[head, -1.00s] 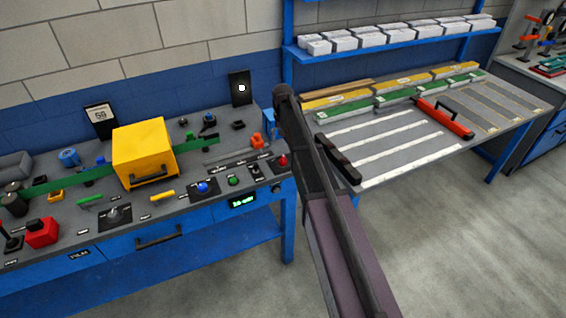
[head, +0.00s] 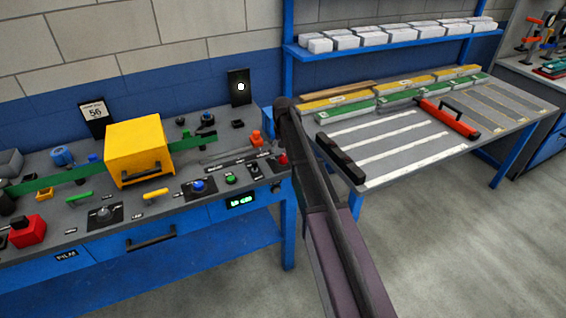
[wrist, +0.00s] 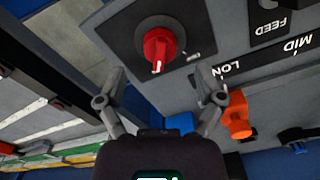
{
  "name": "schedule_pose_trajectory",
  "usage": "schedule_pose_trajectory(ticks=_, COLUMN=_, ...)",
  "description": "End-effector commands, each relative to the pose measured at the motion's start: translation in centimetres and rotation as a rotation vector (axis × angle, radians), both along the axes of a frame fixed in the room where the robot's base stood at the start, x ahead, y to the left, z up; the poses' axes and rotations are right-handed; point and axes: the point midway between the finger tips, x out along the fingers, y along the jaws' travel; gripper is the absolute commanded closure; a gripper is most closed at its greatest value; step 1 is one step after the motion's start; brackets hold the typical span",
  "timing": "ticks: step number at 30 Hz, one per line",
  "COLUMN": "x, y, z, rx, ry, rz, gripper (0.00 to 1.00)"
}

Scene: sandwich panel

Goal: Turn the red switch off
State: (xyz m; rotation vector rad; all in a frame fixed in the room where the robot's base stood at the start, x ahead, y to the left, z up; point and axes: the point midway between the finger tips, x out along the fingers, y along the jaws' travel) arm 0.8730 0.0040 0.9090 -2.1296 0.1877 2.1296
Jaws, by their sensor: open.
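The red switch (wrist: 162,45) is a round red knob with a light mark, on a dark square plate on the grey panel in the wrist view. In the head view the red switch (head: 283,159) shows at the panel's right end, close beside my arm, which partly covers it. My gripper (wrist: 159,74) is open and empty in the wrist view. Its two fingers are spread, with the knob in line with the gap between them. The knob looks beyond the fingertips; I cannot tell the exact distance. The gripper's fingers are hidden in the head view.
An orange part (wrist: 237,116) and a blue part (wrist: 180,122) lie near the right finger. The panel carries a yellow box (head: 136,152), a blue knob (head: 198,186) and a green button (head: 230,179). A table with strips (head: 375,172) stands to the right.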

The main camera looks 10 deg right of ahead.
Motion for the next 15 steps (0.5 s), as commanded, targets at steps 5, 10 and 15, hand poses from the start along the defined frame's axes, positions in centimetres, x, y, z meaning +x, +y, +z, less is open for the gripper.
schedule_pose_trajectory(ticks=5, x=0.0, y=0.0, z=-1.8, rx=0.0, ry=0.0, rz=0.0, gripper=0.13)
schedule_pose_trajectory(ticks=10, x=0.0, y=0.0, z=-3.0, rx=0.0, ry=0.0, rz=0.0, gripper=0.13)
schedule_pose_trajectory(ticks=15, x=0.0, y=0.0, z=-3.7, rx=0.0, ry=0.0, rz=0.0, gripper=0.13)
